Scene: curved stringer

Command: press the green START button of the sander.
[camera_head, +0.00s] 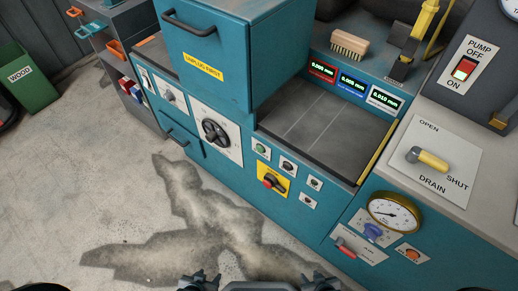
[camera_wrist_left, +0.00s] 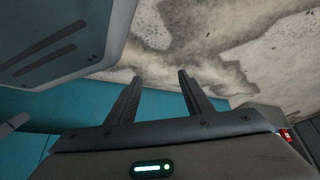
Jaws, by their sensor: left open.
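The sander is a teal machine (camera_head: 228,184) in the middle of the head view. A small green button (camera_head: 261,149) sits on a white plate on its front panel; its label is too small to read. My left gripper (camera_head: 199,283) is at the bottom edge of the head view, apart from the panel and well below the button in the picture. In the left wrist view the left gripper (camera_wrist_left: 160,76) has its two fingers apart with nothing between them. My right gripper (camera_head: 319,284) is partly visible at the bottom edge; its jaw opening is unclear.
Beside the green button are a dark button (camera_head: 288,166) and a yellow plate with a red-and-black switch (camera_head: 271,182). A large black rotary knob (camera_head: 215,133) sticks out to the left. A gauge (camera_head: 394,212) and drain lever (camera_head: 428,159) are at right. The stained floor (camera_head: 120,200) is clear.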

